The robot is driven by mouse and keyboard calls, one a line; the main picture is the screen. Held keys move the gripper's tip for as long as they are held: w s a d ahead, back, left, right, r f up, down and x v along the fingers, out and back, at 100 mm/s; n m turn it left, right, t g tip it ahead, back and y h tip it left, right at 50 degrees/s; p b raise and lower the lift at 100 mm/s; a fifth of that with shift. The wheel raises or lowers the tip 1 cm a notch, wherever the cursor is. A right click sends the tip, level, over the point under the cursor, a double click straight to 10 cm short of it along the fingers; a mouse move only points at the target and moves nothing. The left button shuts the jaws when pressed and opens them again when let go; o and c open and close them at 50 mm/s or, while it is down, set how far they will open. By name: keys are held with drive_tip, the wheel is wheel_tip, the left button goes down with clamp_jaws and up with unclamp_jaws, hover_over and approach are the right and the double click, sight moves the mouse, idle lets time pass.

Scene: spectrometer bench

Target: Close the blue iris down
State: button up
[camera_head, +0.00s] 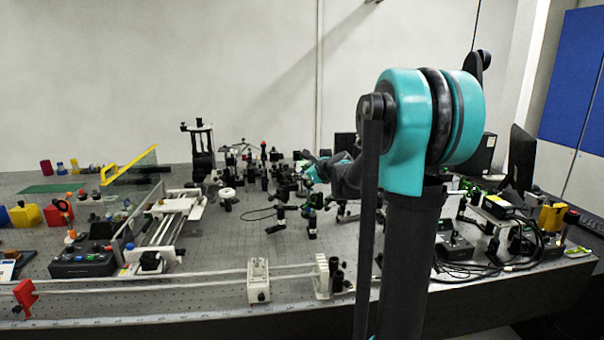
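I cannot pick out a blue iris for certain; the optics in the middle of the bench are small and crowded, and my arm hides part of them. My teal and black arm stands large in the right half of the head view and reaches over the bench. Its far end, with my gripper (309,157), is small and dark among the optic mounts near the picture's middle. I cannot make out its fingers or whether it touches anything.
The perforated bench (215,255) holds many posts and mounts. A white rail carriage (259,280) stands in front. A black control box (82,262) and a yellow-edged panel (130,163) are left. Cables and a yellow box (551,217) crowd the right. The front middle is fairly clear.

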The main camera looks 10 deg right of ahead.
clamp_jaws()
idle(0.3)
drive_tip(key=shift+a, duration=0.1)
drive_tip(key=shift+a+f+n+h, duration=0.35)
drive_tip(key=shift+n+h, duration=0.15)
drive_tip(key=shift+n, duration=0.2)
unclamp_jaws()
